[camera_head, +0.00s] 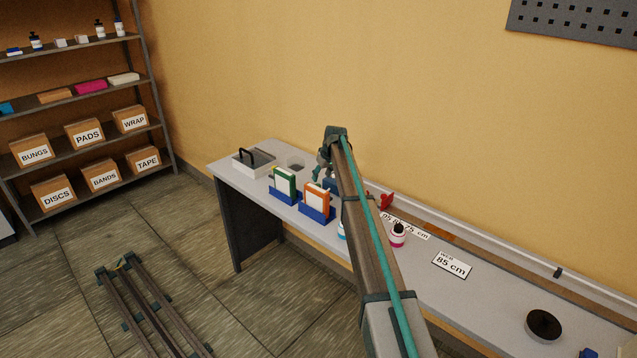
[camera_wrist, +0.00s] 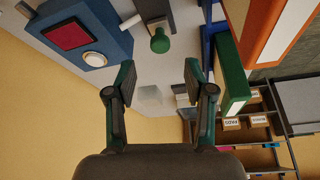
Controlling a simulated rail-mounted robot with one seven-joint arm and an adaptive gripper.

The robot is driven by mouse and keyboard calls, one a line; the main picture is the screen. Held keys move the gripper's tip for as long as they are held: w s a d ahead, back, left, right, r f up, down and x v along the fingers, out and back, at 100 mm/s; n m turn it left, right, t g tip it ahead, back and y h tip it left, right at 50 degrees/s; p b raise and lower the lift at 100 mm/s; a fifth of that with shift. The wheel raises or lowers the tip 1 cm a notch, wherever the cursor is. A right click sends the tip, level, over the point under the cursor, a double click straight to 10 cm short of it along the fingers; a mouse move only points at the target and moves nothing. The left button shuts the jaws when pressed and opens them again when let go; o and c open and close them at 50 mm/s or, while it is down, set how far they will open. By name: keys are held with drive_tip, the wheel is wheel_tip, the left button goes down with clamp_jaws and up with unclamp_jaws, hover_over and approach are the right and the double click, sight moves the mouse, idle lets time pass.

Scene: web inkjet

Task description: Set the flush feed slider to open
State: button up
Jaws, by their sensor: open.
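In the wrist view my gripper (camera_wrist: 160,82) is open, with nothing between its two green-edged fingers. A round green knob (camera_wrist: 159,41) on a grey mount shows beyond the fingertips, near the middle of the gap and apart from them. It may be the flush feed slider; I see no label on it, and its setting cannot be told. A blue unit (camera_wrist: 100,22) with a dark red panel (camera_wrist: 68,35) and a white round button (camera_wrist: 95,59) is to the knob's left. In the head view my arm hides most of this area.
Green (camera_head: 284,181) and orange (camera_head: 316,196) cartridges stand in blue holders on the grey bench (camera_head: 480,306). A grey tray with a black handle (camera_head: 253,160) is at the bench's far end. A pink-banded bottle (camera_head: 398,235) stands right of my arm. A shelf (camera_head: 80,92) is at left.

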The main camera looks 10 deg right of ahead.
sight(318, 185)
drive_tip(key=p+x, duration=0.1)
drive_tip(key=x, duration=0.4)
drive_tip(key=shift+w+a+f, duration=0.1)
drive_tip(key=shift+w+f, duration=0.05)
drive_tip(key=shift+f, duration=0.2)
clamp_jaws()
